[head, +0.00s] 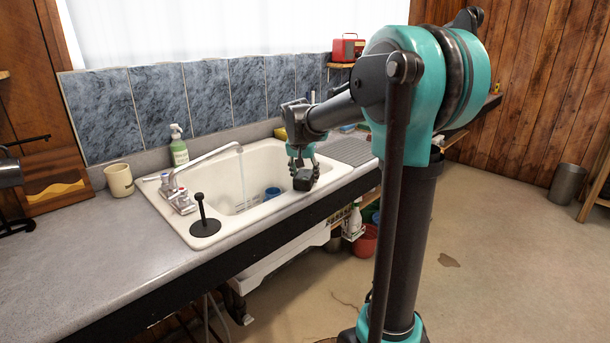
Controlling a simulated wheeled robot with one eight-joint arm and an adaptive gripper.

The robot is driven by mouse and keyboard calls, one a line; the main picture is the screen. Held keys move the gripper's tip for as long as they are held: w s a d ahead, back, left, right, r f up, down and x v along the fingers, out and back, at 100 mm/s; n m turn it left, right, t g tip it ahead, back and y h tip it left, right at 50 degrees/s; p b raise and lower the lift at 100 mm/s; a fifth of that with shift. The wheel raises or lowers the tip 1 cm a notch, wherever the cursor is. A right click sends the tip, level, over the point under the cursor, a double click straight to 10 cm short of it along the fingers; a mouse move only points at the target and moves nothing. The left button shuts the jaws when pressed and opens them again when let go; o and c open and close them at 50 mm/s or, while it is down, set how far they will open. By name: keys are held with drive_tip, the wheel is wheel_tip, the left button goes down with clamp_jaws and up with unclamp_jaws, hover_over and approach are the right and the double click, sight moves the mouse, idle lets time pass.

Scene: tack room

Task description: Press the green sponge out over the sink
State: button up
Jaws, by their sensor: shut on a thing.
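My gripper (302,165) points down over the right end of the white sink (185,232), near its front rim. It is shut on a small dark block-like thing (306,184) at its fingertips. I see no clear green on that thing, so I cannot tell whether it is the green sponge. No other green sponge shows. The tap (205,158) reaches over the basin, and a thin stream of water (242,178) falls from it, left of my gripper. A blue cup (272,192) sits inside the basin.
A black upright-handled thing (203,217) stands on the sink's left front corner. A soap bottle (179,148) and a beige mug (119,180) stand behind and left. A small yellow thing (281,134) lies behind my wrist. The left counter (95,245) is mostly clear.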

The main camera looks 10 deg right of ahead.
drive_tip(key=shift+f, duration=0.35)
idle(1.6)
drive_tip(key=shift+r, duration=3.55)
drive_tip(key=shift+s, duration=0.1)
